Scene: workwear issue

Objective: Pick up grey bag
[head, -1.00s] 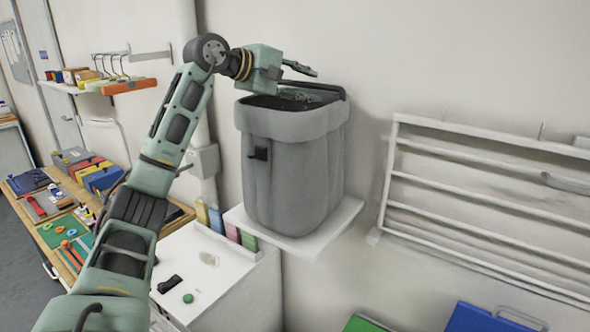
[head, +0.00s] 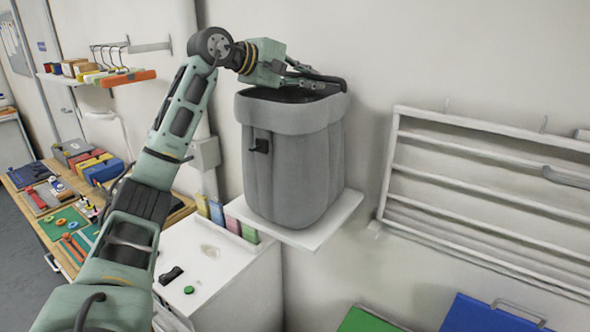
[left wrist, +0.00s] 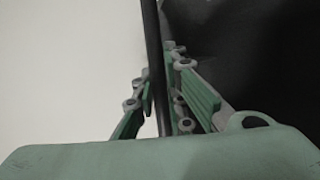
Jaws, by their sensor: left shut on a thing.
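The grey bag (head: 292,165) stands upright on a small white wall shelf (head: 318,228), with a folded top edge and a black buckle on its front. My left gripper (head: 312,80) reaches over the bag's open top from the left and is shut on its dark rim or handle at the back. In the left wrist view, the fingers (left wrist: 163,95) close on both sides of a thin black strip, with the bag's dark inside to the right. My right gripper is not in view.
A white wall rack (head: 480,190) hangs at the right. Below the shelf, a white cabinet (head: 215,268) carries small items. A wooden bench (head: 60,200) with tools and a shelf with hangers (head: 100,78) are at the left. Blue (head: 490,315) and green (head: 365,321) panels lie low at right.

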